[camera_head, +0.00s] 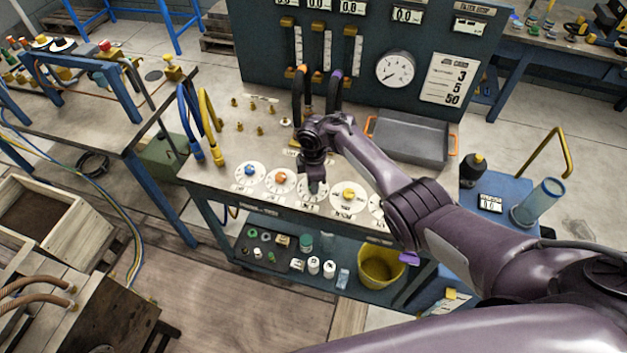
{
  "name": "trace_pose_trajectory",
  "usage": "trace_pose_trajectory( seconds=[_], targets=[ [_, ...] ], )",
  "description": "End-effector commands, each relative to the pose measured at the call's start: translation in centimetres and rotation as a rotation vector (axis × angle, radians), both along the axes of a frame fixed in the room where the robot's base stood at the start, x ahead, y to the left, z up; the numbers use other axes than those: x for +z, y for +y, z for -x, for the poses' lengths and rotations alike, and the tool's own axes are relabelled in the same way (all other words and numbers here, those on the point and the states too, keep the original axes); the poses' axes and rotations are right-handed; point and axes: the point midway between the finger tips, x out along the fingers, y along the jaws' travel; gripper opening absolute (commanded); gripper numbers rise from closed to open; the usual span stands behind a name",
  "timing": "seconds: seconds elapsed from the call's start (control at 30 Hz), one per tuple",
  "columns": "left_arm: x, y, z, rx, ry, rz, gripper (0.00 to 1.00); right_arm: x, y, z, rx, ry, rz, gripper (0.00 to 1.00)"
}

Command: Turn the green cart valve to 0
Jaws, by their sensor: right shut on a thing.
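A row of round white dials with coloured valve knobs lies along the front of the cart top (225,150). From the left there is a blue knob (249,170), an orange knob (281,177), a third dial (303,194), a yellow knob (348,194) and a dial partly behind my arm. My right gripper (314,184) points down over the third dial and is shut on its knob. The gripper hides most of that knob, so its colour and pointer are unclear. The dial numbers are too small to read. My left gripper is not in view.
A grey tray (408,150) lies behind my right arm. Blue and yellow hoses (207,120) stand at the cart's left. A panel (255,60) with a gauge (395,69) rises behind. The lower shelf holds jars and a yellow bucket (366,272).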

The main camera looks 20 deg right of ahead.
Motion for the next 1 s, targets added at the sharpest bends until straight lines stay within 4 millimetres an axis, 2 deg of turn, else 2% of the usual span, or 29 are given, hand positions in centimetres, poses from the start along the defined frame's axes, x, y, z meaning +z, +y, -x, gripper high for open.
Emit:
trace_pose_trajectory(
  seconds=[0.57,0.6,0.73,1.0],
  targets=[
    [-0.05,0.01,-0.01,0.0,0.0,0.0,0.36,0.1,0.03,-0.09,0.031,-0.003,-0.001,0.07],
    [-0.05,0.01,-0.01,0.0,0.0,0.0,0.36,0.1,0.03,-0.09,0.031,-0.003,-0.001,0.35],
    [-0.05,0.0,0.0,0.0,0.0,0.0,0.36,0.08,0.02,-0.07,0.03,-0.002,-0.001,0.51],
    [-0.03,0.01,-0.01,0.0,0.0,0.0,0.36,0.1,0.02,-0.03,0.029,-0.001,-0.001,0.51]
  ],
)
